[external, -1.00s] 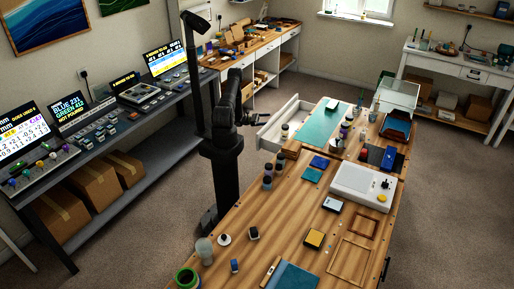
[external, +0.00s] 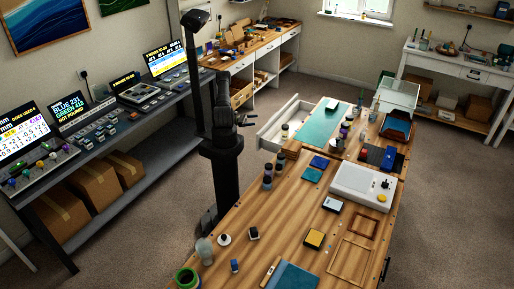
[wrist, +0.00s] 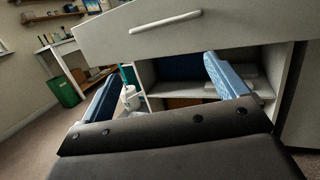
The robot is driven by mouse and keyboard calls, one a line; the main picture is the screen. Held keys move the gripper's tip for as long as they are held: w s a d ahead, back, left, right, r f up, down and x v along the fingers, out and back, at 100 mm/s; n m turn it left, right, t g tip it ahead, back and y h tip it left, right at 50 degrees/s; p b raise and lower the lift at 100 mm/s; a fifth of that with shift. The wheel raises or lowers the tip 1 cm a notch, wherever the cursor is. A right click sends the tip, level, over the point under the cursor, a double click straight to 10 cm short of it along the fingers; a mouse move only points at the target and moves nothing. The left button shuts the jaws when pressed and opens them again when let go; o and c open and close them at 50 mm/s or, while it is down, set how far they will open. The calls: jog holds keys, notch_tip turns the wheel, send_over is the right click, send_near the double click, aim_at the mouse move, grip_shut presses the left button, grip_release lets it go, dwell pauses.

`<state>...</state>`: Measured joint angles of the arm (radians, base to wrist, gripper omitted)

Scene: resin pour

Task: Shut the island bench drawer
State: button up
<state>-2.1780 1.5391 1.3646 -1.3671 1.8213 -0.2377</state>
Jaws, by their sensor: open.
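The island bench drawer (external: 280,124) is white and stands pulled out from the left side of the wooden-topped island bench (external: 316,196). Its inside shows from above in the external view. In the wrist view the pale drawer front (wrist: 225,22) crosses the top, tilted, with a light bar handle (wrist: 165,21). My gripper (external: 250,119) is just left of the drawer front in the external view, apart from it as far as I can tell. In the wrist view my gripper (wrist: 160,84) has its two blue fingers wide apart, with nothing between them, below the handle.
Open shelves (wrist: 190,92) show under the drawer in the wrist view. Dark bottles (external: 267,176) stand along the bench's left edge. A grey console desk (external: 140,168) with monitors is on the left. Carpeted floor lies between desk and bench.

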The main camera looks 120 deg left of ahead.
jog(key=c, duration=1.1)
jog(key=shift+d+r, duration=0.15)
jog(key=shift+r, duration=0.05)
jog(key=c, duration=0.3)
jog(key=d+r+m+h, duration=0.1)
jog(key=d+h, duration=0.1)
jog(key=w+d+r+m+h, duration=0.1)
jog(key=d+h, duration=0.1)
jog(key=d, duration=0.1)
jog(key=d+r+m+g+h, duration=0.1)
jog(key=d+m+h, duration=0.1)
jog(key=h, duration=0.1)
jog(key=shift+w+d+r, duration=0.1)
jog(key=shift+w+d, duration=0.2)
grip_shut()
jog(key=w, duration=1.4)
jog(key=shift+d, duration=0.1)
